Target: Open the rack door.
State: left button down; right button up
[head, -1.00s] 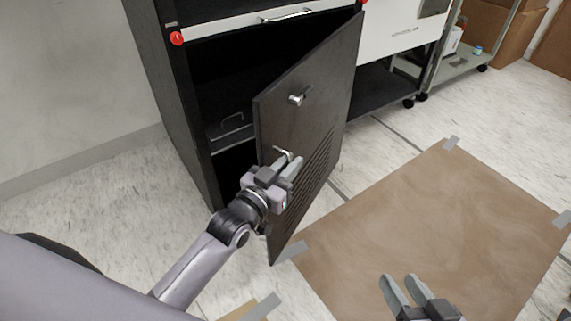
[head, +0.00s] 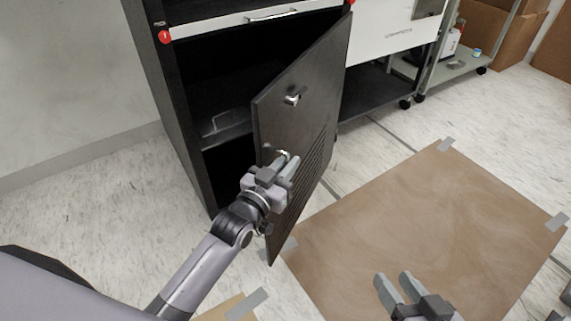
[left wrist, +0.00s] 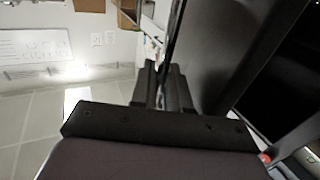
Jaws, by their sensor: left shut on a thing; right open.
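The black rack door (head: 306,110) stands swung open, hinged on its right side, with vent slots low on its face. The rack (head: 185,110) behind it shows a dark, mostly empty inside. A small silver latch (head: 292,98) sits on the upper door. My left gripper (head: 285,168) is shut on the door handle (head: 284,155), lower on the door's outer face. In the left wrist view the fingers (left wrist: 163,85) are close together, and the handle between them is hard to make out. My right gripper (head: 393,288) is open and empty above the brown floor sheet.
A brown sheet (head: 430,225) is taped to the floor at the right. A white-fronted unit (head: 390,35) and a wheeled shelf (head: 455,65) stand right of the rack. Floor left of the rack (head: 80,200) is clear.

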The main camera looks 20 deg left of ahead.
dwell(0.3)
pick_arm(q)
jog(key=c, duration=1.4)
grip_release()
jog(key=shift+o, duration=0.2)
jog(key=p+v, duration=0.2)
jog(key=v, duration=0.5)
pick_arm(e)
jog(key=shift+s+d+r+h, duration=0.15)
jog(key=shift+d+h, duration=0.15)
jog(key=shift+d, duration=0.2)
jog(key=shift+s+d+r+h, duration=0.15)
jog(key=shift+d+h, duration=0.15)
jog(key=shift+d, duration=0.2)
